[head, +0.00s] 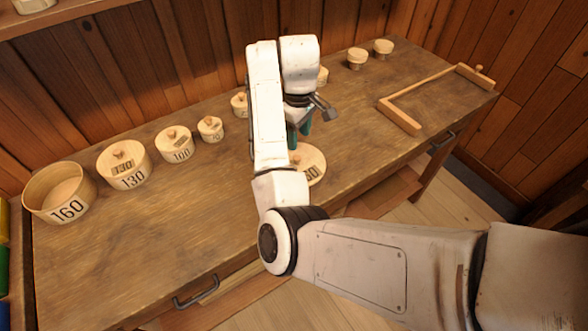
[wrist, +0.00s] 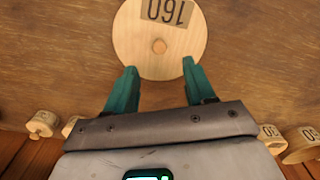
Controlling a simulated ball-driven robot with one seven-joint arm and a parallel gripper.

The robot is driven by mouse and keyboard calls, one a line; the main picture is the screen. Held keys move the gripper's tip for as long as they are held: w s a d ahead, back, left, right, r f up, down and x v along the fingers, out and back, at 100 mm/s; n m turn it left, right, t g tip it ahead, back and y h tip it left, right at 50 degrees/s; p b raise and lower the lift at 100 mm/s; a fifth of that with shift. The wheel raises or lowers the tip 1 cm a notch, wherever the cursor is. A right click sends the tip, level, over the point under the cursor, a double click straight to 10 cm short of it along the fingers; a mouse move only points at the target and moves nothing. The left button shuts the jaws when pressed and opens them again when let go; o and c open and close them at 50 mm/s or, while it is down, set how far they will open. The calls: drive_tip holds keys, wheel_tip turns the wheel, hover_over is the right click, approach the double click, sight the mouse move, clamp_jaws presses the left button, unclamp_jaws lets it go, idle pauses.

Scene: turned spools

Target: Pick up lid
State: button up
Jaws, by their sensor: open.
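The lid (head: 311,158) is a flat, round, pale wooden disc with a small central knob and a "160" label. It lies on the workbench, partly hidden by my arm in the head view. The wrist view shows the lid (wrist: 133,42) at the top, cut by the frame edge. My gripper (wrist: 159,68) has teal fingers that are apart, with nothing between them. The fingertips appear at the near edge of the lid, on either side of the knob's line. In the head view, my gripper (head: 299,133) is just behind the lid; its height above the bench is unclear.
An open round box marked 160 (head: 67,212) stands at the left end of the workbench (head: 150,250). Lidded boxes marked 130 (head: 134,179) and 100 (head: 180,154), with several smaller ones, line the back. A wooden frame (head: 400,117) lies right. The front left bench is clear.

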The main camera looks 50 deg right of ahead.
wheel_tip(320, 180, down, 8)
drive_tip(key=shift+w+f+p, duration=0.15)
drive_tip(key=shift+p, duration=0.35)
drive_tip(key=shift+c, duration=0.2)
clamp_jaws()
